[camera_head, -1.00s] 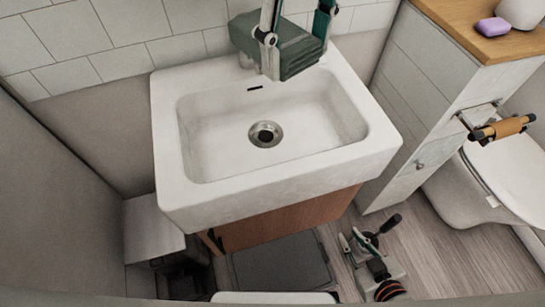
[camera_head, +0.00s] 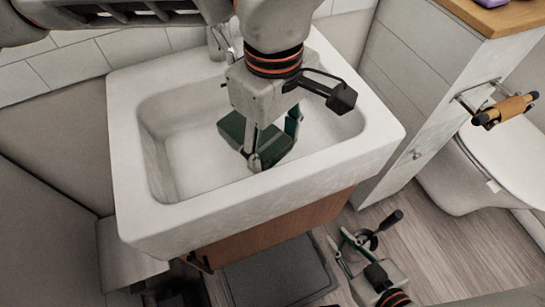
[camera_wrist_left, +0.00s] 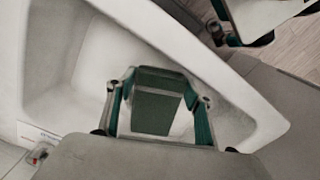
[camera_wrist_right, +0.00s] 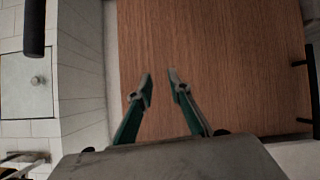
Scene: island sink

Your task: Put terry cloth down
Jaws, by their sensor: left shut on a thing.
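The dark green folded terry cloth (camera_head: 232,128) is in my left gripper (camera_head: 272,150), over the basin of the white sink (camera_head: 140,215). In the left wrist view the cloth (camera_wrist_left: 157,102) sits between the two fingers of the left gripper (camera_wrist_left: 157,100), and the sink rim (camera_wrist_left: 225,75) runs behind it. I cannot tell if the cloth touches the basin. My left arm hides the back of the sink. My right gripper (camera_head: 352,243) is low, right of the sink cabinet. In the right wrist view the right gripper (camera_wrist_right: 160,85) is open and empty, facing a brown wood panel.
A white cabinet (camera_head: 425,90) with a wooden top stands right of the sink, with a paper roll holder (camera_head: 505,110) on its side. A toilet (camera_head: 500,160) is beyond it. A grey bin or scale (camera_head: 280,272) lies on the floor below the sink.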

